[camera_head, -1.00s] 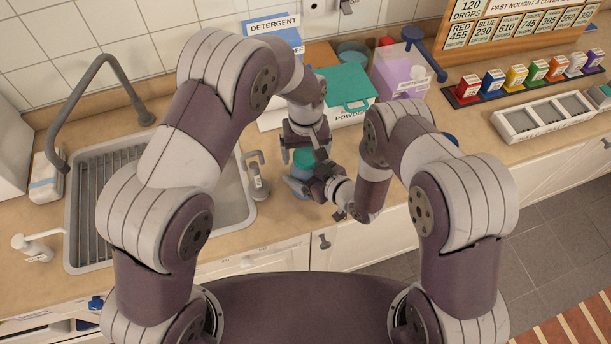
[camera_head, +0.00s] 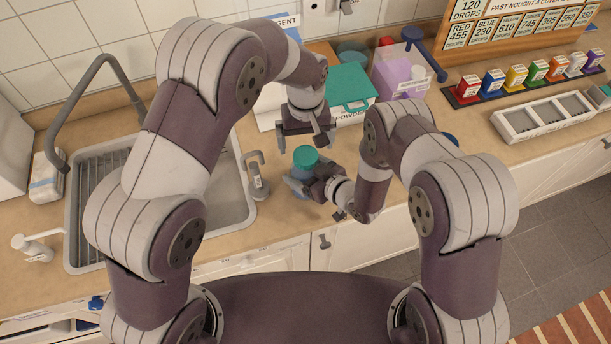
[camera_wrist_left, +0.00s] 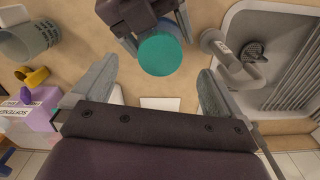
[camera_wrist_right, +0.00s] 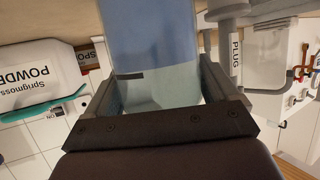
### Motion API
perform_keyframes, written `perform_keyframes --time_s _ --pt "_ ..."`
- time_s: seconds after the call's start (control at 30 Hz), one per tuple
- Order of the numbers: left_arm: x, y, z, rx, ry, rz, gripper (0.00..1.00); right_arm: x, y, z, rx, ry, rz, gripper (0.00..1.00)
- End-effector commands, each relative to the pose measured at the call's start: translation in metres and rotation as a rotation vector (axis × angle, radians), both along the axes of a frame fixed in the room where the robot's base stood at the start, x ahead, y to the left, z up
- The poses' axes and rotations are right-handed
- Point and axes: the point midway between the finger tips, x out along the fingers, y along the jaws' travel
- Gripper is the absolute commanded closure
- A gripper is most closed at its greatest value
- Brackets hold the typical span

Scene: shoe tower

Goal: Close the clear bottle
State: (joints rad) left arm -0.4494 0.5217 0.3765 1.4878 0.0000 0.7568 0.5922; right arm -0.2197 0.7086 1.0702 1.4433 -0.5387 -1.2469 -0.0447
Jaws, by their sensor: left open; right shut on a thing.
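The clear bottle (camera_head: 302,172) looks bluish and stands upright on the counter just right of the sink. A teal cap (camera_head: 305,156) sits on its top; how tightly it is seated I cannot tell. My right gripper (camera_head: 306,186) is shut on the bottle's body. The right wrist view shows the see-through bottle (camera_wrist_right: 155,45) between its fingers. My left gripper (camera_head: 306,141) is open and empty, above and behind the cap, clear of it. In the left wrist view, the cap (camera_wrist_left: 160,54) shows beyond the open fingers.
Behind are a powder box with a teal lid (camera_head: 346,86), a detergent box (camera_head: 285,28) and a purple softener container (camera_head: 402,75). A white tray (camera_head: 543,120) lies on the right.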

Motion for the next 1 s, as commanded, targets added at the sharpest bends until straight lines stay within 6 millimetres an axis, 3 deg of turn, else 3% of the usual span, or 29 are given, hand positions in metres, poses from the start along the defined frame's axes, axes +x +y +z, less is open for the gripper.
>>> perform_keyframes --time_s 0.4,0.8,0.83,1.0 --pt "0.001 0.000 0.063 -0.002 -0.002 0.000 0.00 0.000 0.000 0.000 0.001 -0.001 0.000 0.98" --pt "0.001 0.000 0.074 -0.001 -0.001 0.000 0.00 0.000 0.000 0.001 0.001 -0.002 0.000 0.98" --pt "0.001 0.000 0.074 -0.001 -0.001 0.000 0.00 0.000 0.000 0.001 0.001 -0.002 0.000 0.03" --pt "0.001 0.000 0.074 -0.001 -0.001 0.000 0.00 0.000 0.000 0.000 0.001 -0.001 0.000 0.00"
